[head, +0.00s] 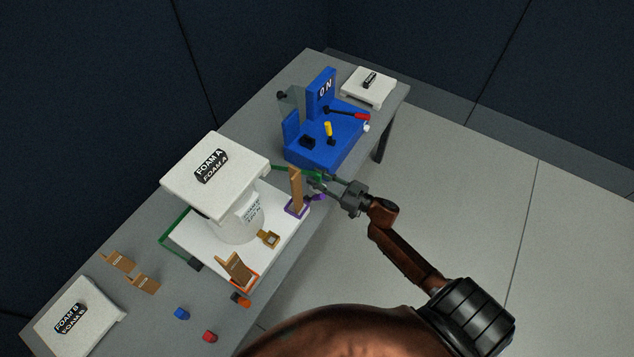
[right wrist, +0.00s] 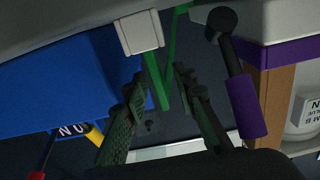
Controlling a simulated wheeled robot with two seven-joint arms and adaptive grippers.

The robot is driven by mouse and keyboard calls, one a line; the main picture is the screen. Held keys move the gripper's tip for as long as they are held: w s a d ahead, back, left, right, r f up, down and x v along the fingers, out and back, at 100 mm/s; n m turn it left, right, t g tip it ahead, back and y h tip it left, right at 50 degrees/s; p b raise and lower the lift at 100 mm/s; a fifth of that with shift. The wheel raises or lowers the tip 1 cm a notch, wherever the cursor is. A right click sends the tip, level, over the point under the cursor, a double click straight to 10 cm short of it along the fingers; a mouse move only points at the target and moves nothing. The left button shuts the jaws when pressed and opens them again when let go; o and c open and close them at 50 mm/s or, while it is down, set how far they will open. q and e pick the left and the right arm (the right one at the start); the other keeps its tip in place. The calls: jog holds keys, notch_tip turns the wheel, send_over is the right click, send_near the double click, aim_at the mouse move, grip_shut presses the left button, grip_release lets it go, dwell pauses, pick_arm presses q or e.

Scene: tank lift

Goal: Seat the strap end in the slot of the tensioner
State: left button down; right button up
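The green strap (head: 290,170) runs from the white base toward my right gripper (head: 318,183). In the right wrist view a bent green length (right wrist: 166,90) hangs between the fingertips, next to a pale block (right wrist: 138,32). The right gripper's fingers (right wrist: 160,85) stand apart, and I see no clear contact with the strap. The purple tensioner (head: 296,209) is at the foot of an upright brown post, just left of the gripper. Its purple-handled lever (right wrist: 245,105) shows close to the right finger. The tensioner's slot cannot be made out. My left gripper is out of view.
A white tank (head: 238,222) under the FOAM A block (head: 205,170) stands on a white base (head: 205,257). An orange tensioner (head: 240,282) is nearer. The blue machine (head: 318,148) stands behind the gripper. Open floor (head: 480,190) lies to the right.

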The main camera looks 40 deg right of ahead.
grip_shut()
jog(key=shift+r, duration=0.15)
dwell(0.4)
